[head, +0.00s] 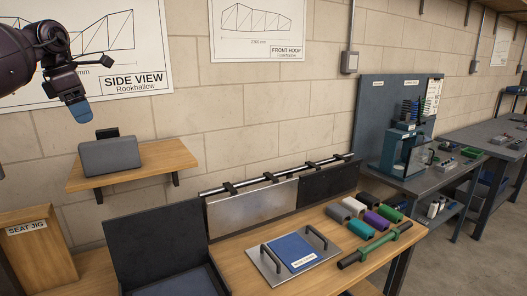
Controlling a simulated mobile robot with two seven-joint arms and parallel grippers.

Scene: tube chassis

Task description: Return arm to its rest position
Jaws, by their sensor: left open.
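My left arm comes in at the upper left of the head view. Its dark gripper (95,86) is open and empty, with a blue pad on the lower finger. The gripper is in the air in front of the wall poster marked SIDE VIEW (139,80). In the picture it is above a grey block (110,156) on a wooden wall shelf (150,170), and apart from it. My right gripper is not in view.
A seat jig (30,248) stands at the lower left.

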